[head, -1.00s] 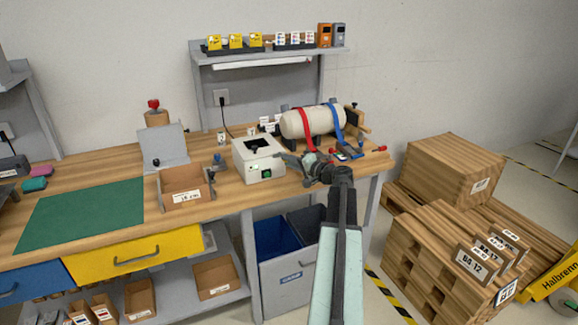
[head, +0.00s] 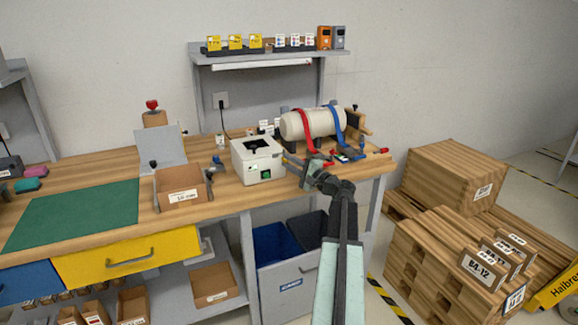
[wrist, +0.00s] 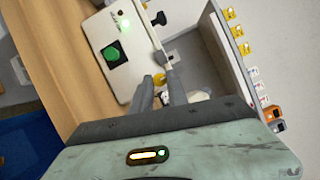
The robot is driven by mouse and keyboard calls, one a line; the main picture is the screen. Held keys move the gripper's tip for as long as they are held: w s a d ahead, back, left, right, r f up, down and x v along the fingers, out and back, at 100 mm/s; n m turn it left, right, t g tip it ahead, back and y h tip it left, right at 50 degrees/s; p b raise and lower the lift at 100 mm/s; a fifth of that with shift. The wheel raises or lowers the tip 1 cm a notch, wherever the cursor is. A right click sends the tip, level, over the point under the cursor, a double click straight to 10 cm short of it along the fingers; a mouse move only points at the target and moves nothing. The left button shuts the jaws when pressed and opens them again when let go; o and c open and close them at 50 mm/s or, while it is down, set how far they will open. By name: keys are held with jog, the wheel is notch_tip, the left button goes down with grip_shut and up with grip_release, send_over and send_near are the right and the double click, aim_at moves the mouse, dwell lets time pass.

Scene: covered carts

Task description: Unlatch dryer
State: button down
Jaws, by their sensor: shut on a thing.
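The dryer is a white box (head: 258,163) on the bench, with a dark opening on top and a green button (head: 266,172) on its front. In the wrist view the dryer (wrist: 117,28) fills the top middle, its green button (wrist: 115,52) facing me. My gripper (head: 291,160) is at the dryer's right side. In the wrist view my gripper's two fingers (wrist: 161,84) are on either side of a small yellow knob (wrist: 159,78) at the dryer's edge, shut on it. The fingers partly hide the knob. A dark grey piece lies along that edge.
A wooden tray (head: 180,182) and green mat (head: 75,214) lie left. A shelf (head: 270,56) stands behind. Crates (head: 453,174) are right of the bench.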

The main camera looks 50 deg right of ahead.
dwell(0.4)
jog(key=c, duration=1.3)
grip_release()
jog(key=shift+s, duration=0.1)
jog(key=s, duration=0.7)
jog(key=shift+s+f+b, duration=0.35)
jog(key=shift+f+b, duration=0.05)
